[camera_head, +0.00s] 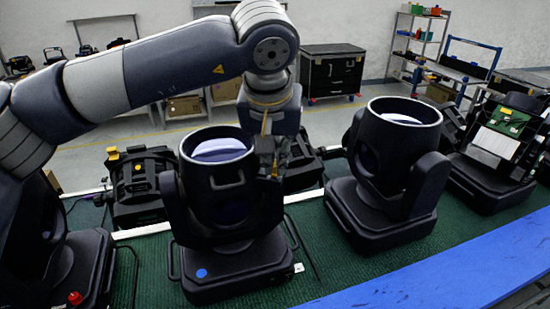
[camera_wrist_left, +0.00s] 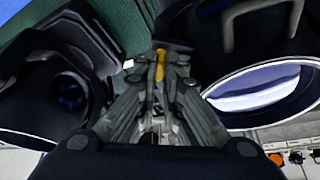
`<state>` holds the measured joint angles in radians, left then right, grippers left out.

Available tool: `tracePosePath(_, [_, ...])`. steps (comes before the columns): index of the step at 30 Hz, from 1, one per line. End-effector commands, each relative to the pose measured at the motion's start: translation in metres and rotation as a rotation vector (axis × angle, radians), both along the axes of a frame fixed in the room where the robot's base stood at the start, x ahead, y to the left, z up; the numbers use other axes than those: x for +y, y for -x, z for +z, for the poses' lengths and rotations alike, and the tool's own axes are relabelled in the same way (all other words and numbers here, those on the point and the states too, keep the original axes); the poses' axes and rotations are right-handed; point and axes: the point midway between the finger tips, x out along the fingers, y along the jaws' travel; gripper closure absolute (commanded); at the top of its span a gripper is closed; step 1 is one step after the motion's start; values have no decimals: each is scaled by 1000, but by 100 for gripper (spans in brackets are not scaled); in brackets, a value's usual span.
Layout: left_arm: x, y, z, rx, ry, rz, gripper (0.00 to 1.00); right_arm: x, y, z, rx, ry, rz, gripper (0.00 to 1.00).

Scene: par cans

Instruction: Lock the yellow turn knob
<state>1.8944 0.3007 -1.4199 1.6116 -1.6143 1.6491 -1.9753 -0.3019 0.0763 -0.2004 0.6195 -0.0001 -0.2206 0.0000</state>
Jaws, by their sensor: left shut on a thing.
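The par can (camera_head: 225,215) in the middle of the head view is a black moving-head light with its round lens facing up. My left gripper (camera_head: 274,170) points down at the right side of its head, beside the yoke. In the left wrist view my left gripper (camera_wrist_left: 160,80) is shut on the yellow turn knob (camera_wrist_left: 160,61), a narrow yellow piece between the fingertips. In the head view the fingers mostly hide the knob. My right gripper is not in view.
Another par can (camera_head: 390,165) stands to the right on the green mat (camera_head: 325,270), and an opened unit (camera_head: 500,140) is farther right. A dark fixture (camera_head: 140,185) sits behind on the left. A blue strip (camera_head: 440,275) runs along the front right.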

Motion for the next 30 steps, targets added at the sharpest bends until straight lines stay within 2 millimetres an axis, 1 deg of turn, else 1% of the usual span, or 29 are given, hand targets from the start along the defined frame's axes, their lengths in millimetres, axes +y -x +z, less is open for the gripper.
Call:
tracePosePath(1, [-1,1,-4,3,-3,35,100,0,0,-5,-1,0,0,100])
tracePosePath(4, [-2,1,-4,4,-3,121,100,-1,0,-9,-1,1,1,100])
tracePosePath(12, [-3,1,-3,4,-5,379,100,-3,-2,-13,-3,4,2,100])
tracePosePath(20, [-4,0,-1,4,-6,626,100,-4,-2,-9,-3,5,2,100])
tracePosePath(30, [-5,0,-1,5,-6,949,100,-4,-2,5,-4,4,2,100])
